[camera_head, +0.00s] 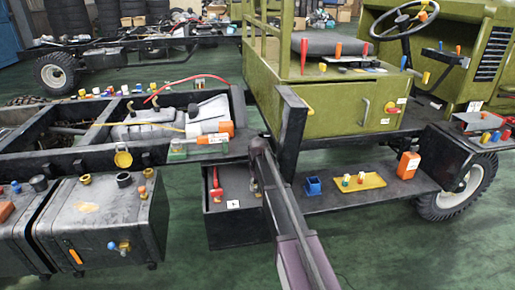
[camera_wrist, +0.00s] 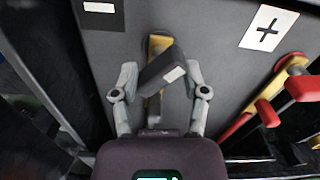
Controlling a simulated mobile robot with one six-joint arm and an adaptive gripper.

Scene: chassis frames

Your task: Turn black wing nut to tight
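The black wing nut (camera_wrist: 158,70) is a dark block with a small white patch. It sits tilted across a yellow brass-coloured piece (camera_wrist: 160,43) on a grey surface in the wrist view. My gripper (camera_wrist: 161,72) is open, with one finger on either side of the nut. The right fingertip is close to the nut's right end, and I cannot tell whether it touches. The left fingertip shows a gap. In the head view my arm reaches toward the dark box with the red handle (camera_head: 216,185); the nut and fingertips are hidden there.
A plus label (camera_wrist: 268,30) and a red-and-yellow handle (camera_wrist: 268,98) lie right of my gripper. A dark frame beam (camera_wrist: 45,80) runs along the left. In the head view, a side step (camera_head: 335,204) holds a blue cup (camera_head: 313,186) and a yellow tray (camera_head: 374,181).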

